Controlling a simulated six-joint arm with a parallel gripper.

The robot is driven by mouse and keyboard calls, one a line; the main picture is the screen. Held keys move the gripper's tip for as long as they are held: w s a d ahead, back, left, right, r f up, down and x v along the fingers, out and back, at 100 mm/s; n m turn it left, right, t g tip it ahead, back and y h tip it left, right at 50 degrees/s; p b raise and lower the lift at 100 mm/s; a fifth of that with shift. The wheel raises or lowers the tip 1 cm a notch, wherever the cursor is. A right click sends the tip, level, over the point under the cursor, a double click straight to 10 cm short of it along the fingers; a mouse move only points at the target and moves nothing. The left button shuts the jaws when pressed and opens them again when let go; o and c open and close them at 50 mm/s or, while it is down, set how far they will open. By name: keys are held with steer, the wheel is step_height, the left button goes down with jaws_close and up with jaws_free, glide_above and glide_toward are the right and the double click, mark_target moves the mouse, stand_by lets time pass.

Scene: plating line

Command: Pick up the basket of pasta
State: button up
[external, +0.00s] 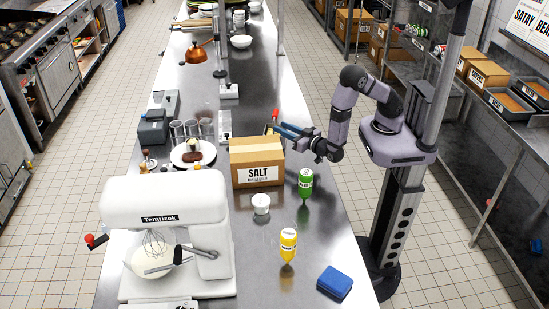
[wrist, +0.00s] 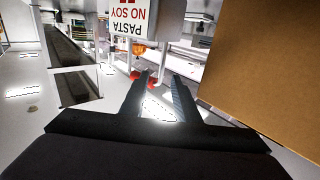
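My gripper (external: 282,129) reaches in from the right, just behind the cardboard salt box (external: 257,160). Its two fingers also show in the wrist view (wrist: 160,88), apart with a gap between them and nothing clearly held. A small red thing (external: 274,115) shows by the fingertips in the external view. No basket of pasta is clearly visible; the salt box hides part of the counter.
The salt box's brown side (wrist: 262,70) fills the right of the wrist view, close to the fingers. A white mixer (external: 165,215) is at left.

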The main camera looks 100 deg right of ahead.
mark_target(274, 124)
steer(key=p+x, duration=0.3)
steer(key=x, duration=0.2)
steer(key=shift+w+d+f, duration=0.15)
steer(key=shift+w+f, duration=0.05)
jaws_close()
steer(key=shift+r, duration=0.1)
stand_by(1.4)
